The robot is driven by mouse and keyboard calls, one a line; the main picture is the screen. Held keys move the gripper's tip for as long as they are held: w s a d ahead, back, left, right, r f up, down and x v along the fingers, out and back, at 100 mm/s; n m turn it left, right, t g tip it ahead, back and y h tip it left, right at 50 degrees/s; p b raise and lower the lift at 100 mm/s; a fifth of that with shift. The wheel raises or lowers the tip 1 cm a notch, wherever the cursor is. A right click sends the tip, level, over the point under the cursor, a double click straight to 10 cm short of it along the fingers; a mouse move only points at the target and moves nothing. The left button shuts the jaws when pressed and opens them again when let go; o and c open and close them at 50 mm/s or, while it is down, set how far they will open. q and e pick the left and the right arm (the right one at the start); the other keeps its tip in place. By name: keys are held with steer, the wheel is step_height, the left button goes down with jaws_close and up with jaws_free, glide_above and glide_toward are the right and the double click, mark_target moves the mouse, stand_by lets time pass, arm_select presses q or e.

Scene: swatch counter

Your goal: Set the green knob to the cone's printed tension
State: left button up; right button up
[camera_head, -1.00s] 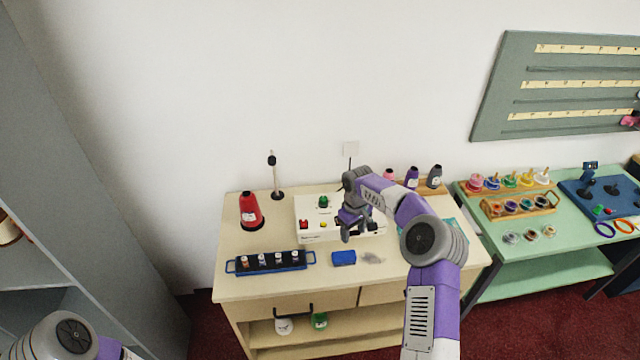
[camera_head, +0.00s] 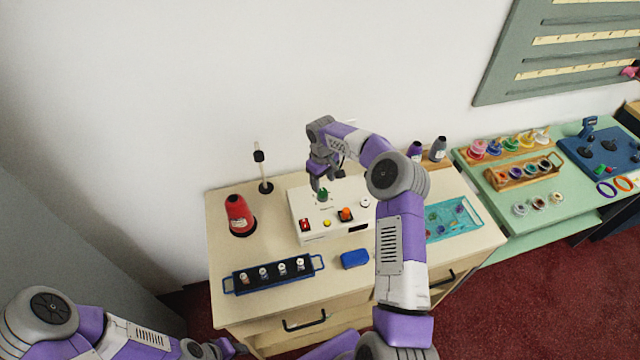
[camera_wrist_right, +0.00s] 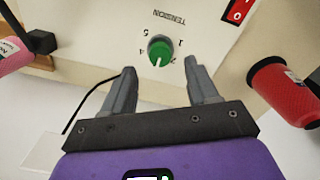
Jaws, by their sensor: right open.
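The green knob (camera_head: 322,195) sits on the white machine box (camera_head: 345,226). In the right wrist view the knob (camera_wrist_right: 160,50) has a white mark pointing toward my gripper, with the word TENSION and a few numerals around it. My right gripper (camera_head: 327,184) is open just above the knob; in its wrist view the fingers (camera_wrist_right: 161,76) are apart, on either side of the knob and not visibly touching it. A red cone (camera_head: 240,216) stands left of the box; its white label is too small to read. The left gripper (camera_head: 228,347) shows only partly at the bottom.
A blue rack (camera_head: 228,287) with several small spools and a blue block (camera_head: 355,259) lie in front of the box. A purple cone (camera_head: 415,151) and a grey cone (camera_head: 438,149) stand right, above a teal tray (camera_head: 434,238).

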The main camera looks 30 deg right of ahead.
mark_target(322, 191)
step_height(322, 191, down, 5)
steer(key=shift+w+r, duration=0.1)
steer(key=shift+w, duration=0.05)
steer(key=c, duration=1)
steer(key=shift+c, duration=0.2)
